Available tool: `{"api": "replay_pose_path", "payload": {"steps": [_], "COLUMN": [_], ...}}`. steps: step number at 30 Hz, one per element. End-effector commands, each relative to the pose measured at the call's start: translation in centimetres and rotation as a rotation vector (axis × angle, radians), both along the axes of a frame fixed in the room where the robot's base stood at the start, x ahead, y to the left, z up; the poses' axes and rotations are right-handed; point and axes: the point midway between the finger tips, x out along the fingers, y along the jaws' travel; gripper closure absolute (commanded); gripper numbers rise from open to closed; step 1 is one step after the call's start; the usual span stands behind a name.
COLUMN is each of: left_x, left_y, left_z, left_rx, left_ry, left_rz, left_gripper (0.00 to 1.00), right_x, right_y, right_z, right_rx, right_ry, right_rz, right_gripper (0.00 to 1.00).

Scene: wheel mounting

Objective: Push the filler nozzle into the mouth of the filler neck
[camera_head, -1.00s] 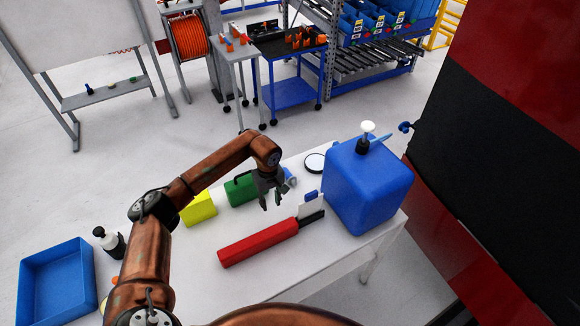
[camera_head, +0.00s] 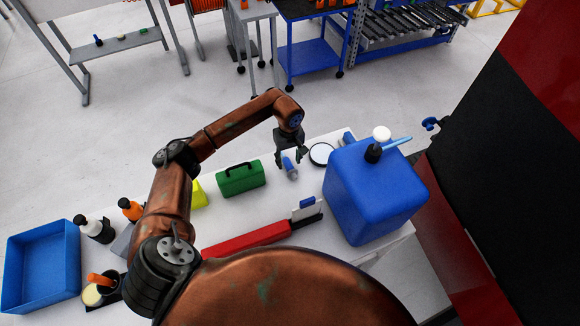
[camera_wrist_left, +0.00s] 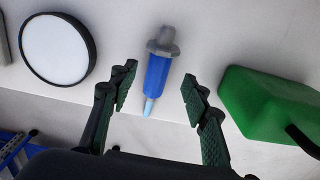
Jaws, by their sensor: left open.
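A small blue piece with a grey collar and a pale blue tip, which looks like the filler nozzle (camera_wrist_left: 157,75), lies on the white table. It also shows in the head view (camera_head: 290,172), just below my left gripper (camera_head: 292,158). In the left wrist view it lies between the two open fingers of my left gripper (camera_wrist_left: 160,88), with no visible contact. A small blue fitting (camera_head: 432,123) sticks out beside the dark and red body at right. I cannot tell whether it is the filler neck. My right gripper is not in view.
A green case (camera_head: 240,180) lies left of the nozzle and a round white disc with a black rim (camera_head: 321,153) right of it. A large blue canister (camera_head: 372,195) stands at the table's right end. A red bar (camera_head: 247,240) lies in front.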

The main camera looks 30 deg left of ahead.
Motion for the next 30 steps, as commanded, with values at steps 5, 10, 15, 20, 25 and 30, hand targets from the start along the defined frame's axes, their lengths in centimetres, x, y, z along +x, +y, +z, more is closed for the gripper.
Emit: {"api": "replay_pose_path", "payload": {"steps": [5,10,15,20,25,30], "left_x": [0.0,0.1,0.1,0.1,0.1,0.1], "left_y": [-0.4,-0.4,-0.4,-0.4,-0.4,-0.4], "left_z": [-2.8,-4.0,-4.0,-4.0,-4.0,-4.0], "left_rx": [-0.004,-0.001,-0.001,-0.001,-0.001,-0.001], "left_ry": [0.003,0.001,0.001,0.001,0.001,0.001], "left_rz": [-0.002,-0.003,-0.005,-0.005,-0.005,-0.005], "left_gripper": [0.57,0.57,0.57,0.65,0.77,0.88], "right_x": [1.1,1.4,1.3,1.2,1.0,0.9], "right_y": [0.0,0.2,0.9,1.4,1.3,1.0], "right_z": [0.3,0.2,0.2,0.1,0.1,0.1], "right_rx": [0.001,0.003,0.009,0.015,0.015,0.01], "right_ry": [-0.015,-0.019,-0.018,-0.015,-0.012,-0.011], "right_rz": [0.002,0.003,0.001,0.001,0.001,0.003], "right_gripper": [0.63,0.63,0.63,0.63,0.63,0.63]}}
